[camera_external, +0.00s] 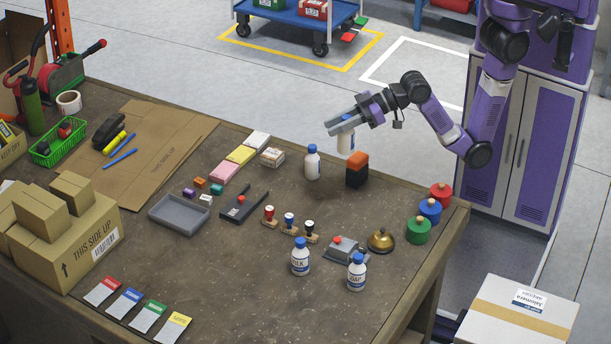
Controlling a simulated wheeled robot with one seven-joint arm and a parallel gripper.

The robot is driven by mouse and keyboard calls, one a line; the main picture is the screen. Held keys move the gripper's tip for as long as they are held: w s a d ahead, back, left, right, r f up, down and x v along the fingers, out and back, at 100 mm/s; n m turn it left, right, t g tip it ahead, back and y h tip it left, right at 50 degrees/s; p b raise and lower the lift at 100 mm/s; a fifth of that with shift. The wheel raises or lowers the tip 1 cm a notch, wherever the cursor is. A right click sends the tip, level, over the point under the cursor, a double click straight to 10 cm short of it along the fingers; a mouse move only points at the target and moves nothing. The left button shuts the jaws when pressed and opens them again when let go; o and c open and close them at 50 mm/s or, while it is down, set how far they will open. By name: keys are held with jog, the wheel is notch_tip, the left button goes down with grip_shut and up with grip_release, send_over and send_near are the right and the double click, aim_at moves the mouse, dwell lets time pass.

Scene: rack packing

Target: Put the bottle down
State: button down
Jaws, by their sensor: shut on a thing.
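My gripper (345,124) reaches in from the right over the far side of the workbench. It is shut on a white bottle (345,143), held upright above the bench top (235,262); the fingers hide the bottle's upper part. A second white bottle with a blue cap (312,163) stands on the bench just left of the held one. Two more white bottles with blue caps, one marked as milk (300,259) and one marked as soap (356,274), stand near the front right.
An orange-topped black block (357,169) sits just right of the held bottle. A brass bell (381,240), stamps (289,224), a stapler-like black tool (243,206) and a grey tray (180,214) lie nearby. Red, blue and green round weights (430,210) line the right edge. The front middle is clear.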

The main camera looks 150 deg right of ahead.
jog(key=shift+m, duration=0.3)
jog(key=f, duration=1.4)
jog(key=f+b, duration=0.1)
jog(key=f, duration=0.7)
jog(key=shift+s+d, duration=0.2)
jog(key=shift+s, duration=0.2)
jog(key=shift+f, duration=0.2)
jog(key=c, duration=1.2)
grip_release()
jog(key=shift+r, duration=0.1)
